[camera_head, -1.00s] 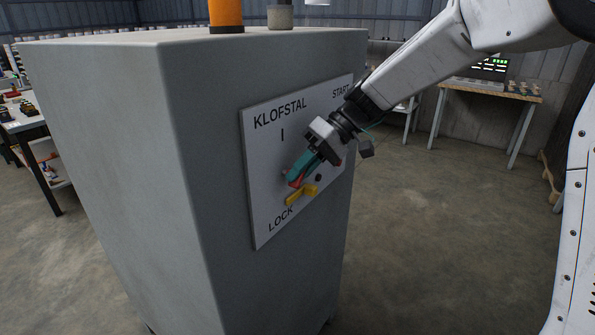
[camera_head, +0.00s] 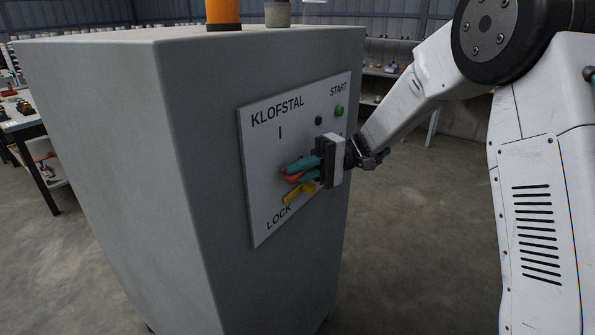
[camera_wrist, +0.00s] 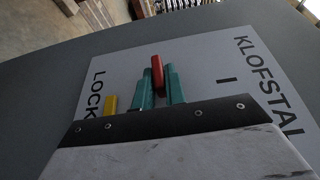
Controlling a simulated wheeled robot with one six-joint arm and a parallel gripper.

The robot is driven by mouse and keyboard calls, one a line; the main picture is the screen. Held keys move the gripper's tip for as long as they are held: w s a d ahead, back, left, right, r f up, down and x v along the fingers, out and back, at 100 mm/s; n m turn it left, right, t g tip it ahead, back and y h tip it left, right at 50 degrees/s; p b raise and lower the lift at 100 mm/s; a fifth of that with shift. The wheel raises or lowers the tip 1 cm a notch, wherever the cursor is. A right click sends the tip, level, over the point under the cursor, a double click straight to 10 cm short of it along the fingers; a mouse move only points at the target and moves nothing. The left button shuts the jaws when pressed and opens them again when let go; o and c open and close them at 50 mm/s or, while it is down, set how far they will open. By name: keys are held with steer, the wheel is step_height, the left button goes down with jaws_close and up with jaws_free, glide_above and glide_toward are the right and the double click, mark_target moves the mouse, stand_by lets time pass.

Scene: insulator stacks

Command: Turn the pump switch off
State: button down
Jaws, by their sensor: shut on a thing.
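The grey cabinet's white panel (camera_head: 262,150) bears the words KLOFSTAL, START and LOCK and an "I" mark. The red switch handle (camera_head: 293,178) sits low on this panel, partly hidden by my gripper (camera_head: 284,173). In the wrist view, the red handle (camera_wrist: 157,72) stands between the two teal fingers of my gripper (camera_wrist: 158,76), which is shut on it. In that view the handle's tip reaches past the fingertips. The switch's base and any lower mark are hidden.
A yellow lever (camera_head: 293,193) sits just below the fingers, near LOCK. A green button (camera_head: 339,111) and a dark round part (camera_head: 319,121) are up to the right. An orange lamp (camera_head: 223,12) tops the cabinet (camera_head: 130,150). Open floor lies to the right.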

steer(key=shift+y, duration=0.3)
steer(key=c, duration=1.5)
jaws_free()
steer(key=v, duration=0.8)
